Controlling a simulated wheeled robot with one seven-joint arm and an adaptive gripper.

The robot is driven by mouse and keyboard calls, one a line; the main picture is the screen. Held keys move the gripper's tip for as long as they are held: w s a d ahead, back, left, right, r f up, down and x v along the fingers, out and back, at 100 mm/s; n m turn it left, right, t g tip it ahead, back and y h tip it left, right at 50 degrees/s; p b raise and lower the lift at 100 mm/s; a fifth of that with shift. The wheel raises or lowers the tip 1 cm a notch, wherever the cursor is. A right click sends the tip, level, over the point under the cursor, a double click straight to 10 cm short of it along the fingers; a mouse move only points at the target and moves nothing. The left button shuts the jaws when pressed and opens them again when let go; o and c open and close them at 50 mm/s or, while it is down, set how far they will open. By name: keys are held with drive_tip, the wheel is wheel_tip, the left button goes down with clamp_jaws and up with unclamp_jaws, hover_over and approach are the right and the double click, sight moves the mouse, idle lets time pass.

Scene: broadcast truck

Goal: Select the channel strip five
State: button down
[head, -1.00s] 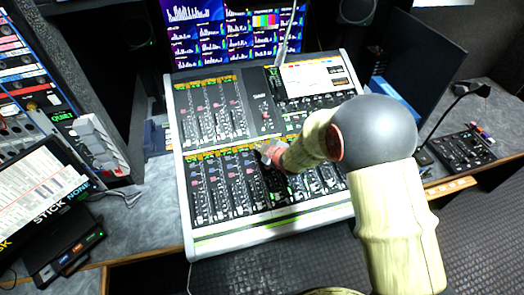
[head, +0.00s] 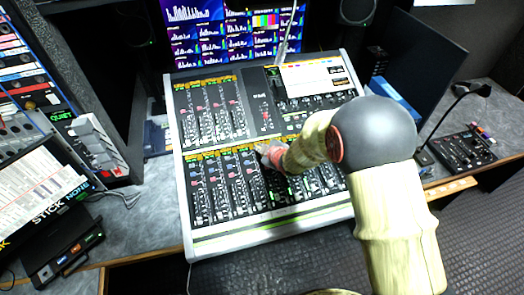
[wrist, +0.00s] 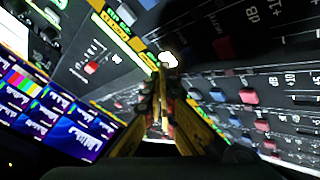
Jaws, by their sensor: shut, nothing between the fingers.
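The mixing console (head: 188,215) stands on the desk, with one bank of channel strips at the upper left and a second bank along the front. The front strips (head: 225,180) carry yellow-green labels at the top and red and blue knobs below. My gripper (head: 262,149) is at the top edge of the front bank, near its middle, and my arm hides part of the strips to its right. In the wrist view, my gripper (wrist: 160,125) is shut and empty, close over the console face by a lit white spot (wrist: 168,59). I cannot tell whether the tips touch it.
Monitors (head: 205,35) stand behind the console. An equipment rack (head: 25,80) and a grey switch unit (head: 95,145) are at the left. A small control box (head: 462,148) and a dark laptop-like panel (head: 425,70) are at the right.

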drive_tip(key=shift+r, duration=0.1)
drive_tip(key=shift+s+d+r+p, duration=0.15)
drive_tip(key=shift+r+p, duration=0.25)
drive_tip(key=shift+r, duration=0.25)
drive_tip(key=shift+r, duration=0.1)
drive_tip(key=r+p, duration=0.2)
drive_tip(key=r, duration=0.1)
drive_tip(key=r+p, duration=0.1)
drive_tip(key=shift+s+r, duration=0.3)
drive_tip(key=shift+r, duration=0.1)
idle(0.6)
